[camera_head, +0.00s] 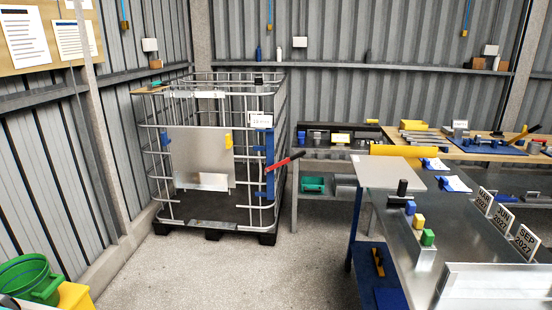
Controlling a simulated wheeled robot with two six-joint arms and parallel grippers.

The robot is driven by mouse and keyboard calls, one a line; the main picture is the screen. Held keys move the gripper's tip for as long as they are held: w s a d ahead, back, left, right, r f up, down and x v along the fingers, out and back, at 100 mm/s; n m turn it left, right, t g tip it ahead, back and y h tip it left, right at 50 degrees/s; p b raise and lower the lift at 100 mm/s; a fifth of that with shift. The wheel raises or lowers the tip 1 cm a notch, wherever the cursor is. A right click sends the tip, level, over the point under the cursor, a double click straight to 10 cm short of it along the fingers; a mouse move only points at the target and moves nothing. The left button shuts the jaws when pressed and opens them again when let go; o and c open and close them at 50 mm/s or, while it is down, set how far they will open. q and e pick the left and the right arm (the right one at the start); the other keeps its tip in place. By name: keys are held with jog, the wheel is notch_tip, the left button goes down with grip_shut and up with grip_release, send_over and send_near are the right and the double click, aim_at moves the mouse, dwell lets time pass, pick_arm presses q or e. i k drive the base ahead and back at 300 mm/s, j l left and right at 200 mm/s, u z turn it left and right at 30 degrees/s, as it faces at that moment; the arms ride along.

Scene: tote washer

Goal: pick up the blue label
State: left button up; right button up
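A small blue block (410,207) stands on the metal bench at the right, in a row with a yellow block (419,220) and a green block (428,238). It is the clearest small blue piece here, but I cannot tell for sure that it is the blue label. Two other blue pieces (443,183) (426,163) lie further back, each next to a white sheet. No gripper shows in this view, and nothing is seen touching the blue block.
The metal bench (390,250) fills the right side. Date plates (525,242) stand on it. A caged container (200,150) with a red-handled lever (285,161) stands at the back left. A green bucket (30,280) is at the lower left. The concrete floor (240,265) between is clear.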

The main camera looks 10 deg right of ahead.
aim_at(434, 162)
jog(key=i+z, duration=0.15)
jog(key=i, duration=0.4)
jog(key=i+z, duration=0.15)
jog(key=i, duration=0.4)
jog(key=i+j+z, duration=0.15)
jog(key=i, duration=0.4)
jog(key=i+z, duration=0.3)
jog(key=z, duration=0.15)
jog(key=i+z, duration=0.4)
jog(key=i+j+z, duration=0.2)
jog(key=z, duration=0.25)
jog(key=i+j+z, duration=0.65)
jog(key=z, duration=0.15)
jog(key=i, duration=0.05)
